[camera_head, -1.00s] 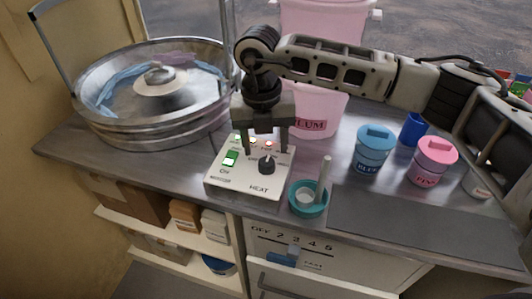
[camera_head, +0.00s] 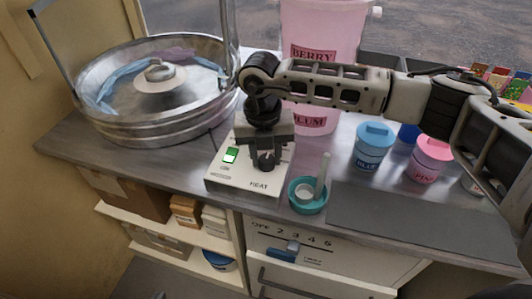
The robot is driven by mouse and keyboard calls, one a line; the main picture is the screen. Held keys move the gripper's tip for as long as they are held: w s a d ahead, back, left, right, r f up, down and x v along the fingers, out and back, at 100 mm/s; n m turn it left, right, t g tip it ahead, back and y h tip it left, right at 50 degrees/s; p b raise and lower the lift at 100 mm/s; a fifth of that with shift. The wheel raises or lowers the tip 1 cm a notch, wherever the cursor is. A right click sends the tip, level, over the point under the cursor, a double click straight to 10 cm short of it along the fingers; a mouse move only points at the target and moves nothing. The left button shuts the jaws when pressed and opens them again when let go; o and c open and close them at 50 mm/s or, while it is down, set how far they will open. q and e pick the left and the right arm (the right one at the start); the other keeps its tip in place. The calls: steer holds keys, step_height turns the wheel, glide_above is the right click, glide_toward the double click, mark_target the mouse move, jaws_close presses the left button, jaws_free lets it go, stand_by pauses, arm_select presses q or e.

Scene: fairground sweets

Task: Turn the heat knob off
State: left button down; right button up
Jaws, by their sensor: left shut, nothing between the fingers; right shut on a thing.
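The white control box (camera_head: 222,179) labelled HEAT stands on the metal counter, in front of the spinner bowl. Its black heat knob (camera_head: 266,163) is on the right part of the panel. My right gripper (camera_head: 266,154) comes in from the right, points down and is shut on the heat knob. The fingers hide most of the knob and its scale, so I cannot tell the setting. The green switch (camera_head: 230,155) left of the knob looks lit. My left gripper is not in view.
The spinner bowl (camera_head: 165,125) is at the left. A teal cup (camera_head: 306,204) with a scoop stands close right of the box. Blue (camera_head: 372,150) and pink (camera_head: 428,165) jars stand further right. A dark mat (camera_head: 385,212) lies clear at front right.

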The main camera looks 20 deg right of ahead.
arm_select(q)
steer(key=shift+f, duration=0.2)
arm_select(e)
steer(key=shift+n+b, duration=0.6)
steer(key=shift+b, duration=0.1)
steer(key=n+b, duration=0.3)
steer(key=n, duration=0.1)
steer(key=shift+f+b, duration=0.15)
steer(key=shift+b, duration=0.25)
steer(key=n+b, duration=0.3)
steer(key=n, duration=0.1)
steer(key=shift+t, duration=0.3)
arm_select(q)
steer(key=shift+w+d+f+n+t+h+b, duration=0.15)
steer(key=shift+d+f+b, duration=0.15)
steer(key=shift+f, duration=0.25)
steer(key=shift+d+f+n+t+h+b, duration=0.1)
steer(key=shift+d+f+b, duration=0.15)
steer(key=shift+f, duration=0.35)
steer(key=shift+w+d+f+n+t+h+b, duration=0.15)
steer(key=shift+d+f+b, duration=0.15)
steer(key=shift+f, duration=0.25)
arm_select(e)
steer(key=shift+r+n, duration=0.2)
steer(key=shift+n, duration=1.1)
arm_select(q)
steer(key=shift+s+f, duration=0.1)
steer(key=shift+s, duration=0.05)
arm_select(e)
steer(key=shift+r, duration=0.1)
